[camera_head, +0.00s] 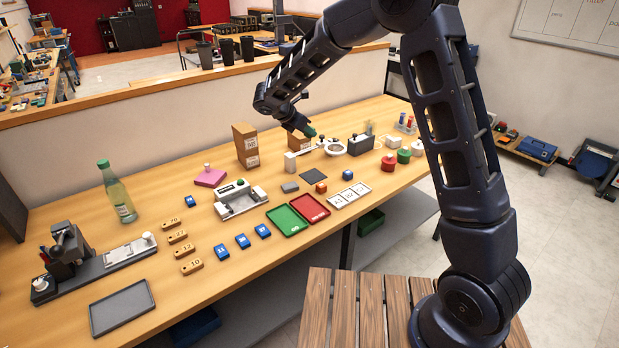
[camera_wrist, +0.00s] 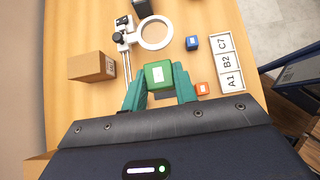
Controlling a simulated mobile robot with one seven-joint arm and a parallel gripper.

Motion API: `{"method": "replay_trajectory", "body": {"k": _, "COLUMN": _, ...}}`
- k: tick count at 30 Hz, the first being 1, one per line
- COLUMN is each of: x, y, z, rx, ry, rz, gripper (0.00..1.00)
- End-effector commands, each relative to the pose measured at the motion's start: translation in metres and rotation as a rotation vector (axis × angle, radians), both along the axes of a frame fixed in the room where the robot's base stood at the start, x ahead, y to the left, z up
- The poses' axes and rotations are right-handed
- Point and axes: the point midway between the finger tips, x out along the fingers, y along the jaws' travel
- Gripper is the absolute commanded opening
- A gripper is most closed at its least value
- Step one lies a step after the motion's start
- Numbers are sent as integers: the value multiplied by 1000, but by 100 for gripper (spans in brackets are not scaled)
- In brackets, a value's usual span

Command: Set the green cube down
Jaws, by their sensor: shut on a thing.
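The green cube (camera_wrist: 154,75), with a white label on its face, sits between the teal fingers of my gripper (camera_wrist: 159,72) in the wrist view. The fingers are shut on its two sides. In the head view my gripper (camera_head: 307,129) is over the far part of the bench, in front of a cardboard box (camera_head: 297,142). A small green patch shows at its tip there, too small to tell cube from fingers. From the wrist view I cannot tell how high the cube is above the bench.
Near my gripper are a ring magnifier (camera_wrist: 155,33), a blue cube (camera_wrist: 192,43), an orange cube (camera_wrist: 202,88) and a white A1, B2, C7 card (camera_wrist: 227,66). A dark square mat (camera_head: 312,175), a green tray (camera_head: 287,220) and a red tray (camera_head: 309,208) lie on the bench.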

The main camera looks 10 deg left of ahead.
Motion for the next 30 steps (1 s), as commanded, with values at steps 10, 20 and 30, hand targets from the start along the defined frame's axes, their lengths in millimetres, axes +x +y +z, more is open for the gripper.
{"method": "replay_trajectory", "body": {"k": 10, "x": 0, "y": -1, "z": -76, "rx": -3, "ry": 5, "rz": 0, "gripper": 7}}
{"method": "replay_trajectory", "body": {"k": 20, "x": -1, "y": 0, "z": -137, "rx": -2, "ry": 2, "rz": 1, "gripper": 7}}
{"method": "replay_trajectory", "body": {"k": 30, "x": 0, "y": -1, "z": -161, "rx": -3, "ry": 2, "rz": -1, "gripper": 7}}
